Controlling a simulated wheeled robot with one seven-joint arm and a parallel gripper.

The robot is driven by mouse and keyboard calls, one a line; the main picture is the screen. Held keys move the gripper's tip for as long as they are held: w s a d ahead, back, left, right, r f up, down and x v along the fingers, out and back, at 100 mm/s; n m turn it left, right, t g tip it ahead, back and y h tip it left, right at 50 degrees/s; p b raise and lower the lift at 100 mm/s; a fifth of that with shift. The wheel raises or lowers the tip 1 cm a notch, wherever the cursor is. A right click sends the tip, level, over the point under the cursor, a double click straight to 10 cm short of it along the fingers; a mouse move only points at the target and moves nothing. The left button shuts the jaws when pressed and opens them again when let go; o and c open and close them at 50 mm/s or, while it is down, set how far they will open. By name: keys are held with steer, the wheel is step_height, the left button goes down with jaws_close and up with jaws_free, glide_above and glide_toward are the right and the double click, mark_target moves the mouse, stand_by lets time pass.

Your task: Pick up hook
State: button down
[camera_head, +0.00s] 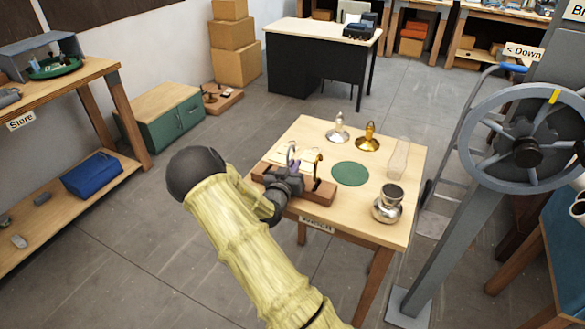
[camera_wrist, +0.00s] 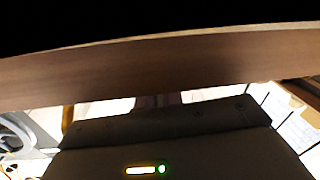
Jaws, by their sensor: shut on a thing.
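A wooden rack (camera_head: 322,194) stands at the left front of the small table. A silver hook (camera_head: 291,148) curves up just behind my gripper (camera_head: 288,178), and a brass hook (camera_head: 318,157) stands to its right on the rack. My gripper is low over the rack and shut, seemingly on the silver hook. The jaws hide the lower part of that hook, so the contact itself does not show. In the wrist view a brown wooden bar (camera_wrist: 160,68) spans the picture very close up; the fingertips and hook cannot be made out there.
The table (camera_head: 375,225) also holds a green round mat (camera_head: 351,173), a silver lamp base (camera_head: 338,131), a brass one (camera_head: 369,138), a clear glass piece (camera_head: 399,158) and a silver pot-like part (camera_head: 387,205). A large handwheel (camera_head: 527,151) stands right of the table.

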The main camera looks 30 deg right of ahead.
step_height(320, 180, up, 10)
steer(key=shift+f+b, duration=0.2)
steer(key=shift+b, duration=0.1)
stand_by(0.5)
